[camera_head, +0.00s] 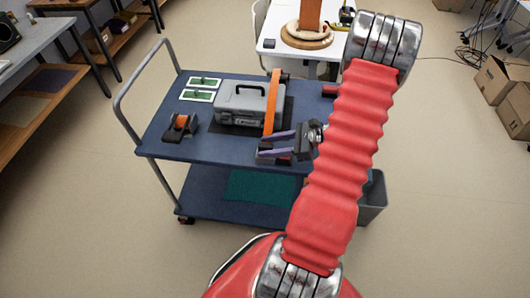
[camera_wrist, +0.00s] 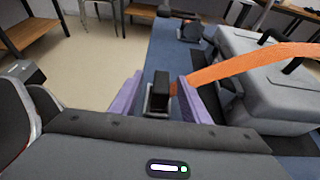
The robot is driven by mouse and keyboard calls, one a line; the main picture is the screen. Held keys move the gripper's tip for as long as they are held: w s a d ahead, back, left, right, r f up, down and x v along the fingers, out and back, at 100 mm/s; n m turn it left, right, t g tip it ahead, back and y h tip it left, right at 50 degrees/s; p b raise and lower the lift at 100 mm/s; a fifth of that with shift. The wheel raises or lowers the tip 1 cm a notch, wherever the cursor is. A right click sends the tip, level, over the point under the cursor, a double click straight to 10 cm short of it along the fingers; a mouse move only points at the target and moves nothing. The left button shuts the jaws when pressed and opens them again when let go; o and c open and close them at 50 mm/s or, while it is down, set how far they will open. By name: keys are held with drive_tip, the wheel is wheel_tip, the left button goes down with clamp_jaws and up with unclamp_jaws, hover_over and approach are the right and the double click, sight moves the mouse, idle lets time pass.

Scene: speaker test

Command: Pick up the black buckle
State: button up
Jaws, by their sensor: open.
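The black buckle (camera_wrist: 160,92) stands between the two purple fingers of my gripper (camera_wrist: 160,78) in the wrist view, with visible space on both sides. An orange strap (camera_wrist: 245,64) runs beside it and over the grey case (camera_wrist: 265,85) to the right. In the head view my gripper (camera_head: 266,146) is low over the near right part of the blue cart top (camera_head: 215,148), its fingers apart. The strap (camera_head: 273,103) drapes over the right side of the case (camera_head: 240,104) there. The fingers partly cover the buckle in that view.
A black and orange item (camera_head: 180,126) sits at the cart's left, near two green-and-white cards (camera_head: 200,88). A cart rail (camera_head: 140,85) rises at the left. A white table (camera_head: 300,53) stands behind.

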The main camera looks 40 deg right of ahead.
drive_tip(key=shift+x, duration=2.6)
clamp_jaws()
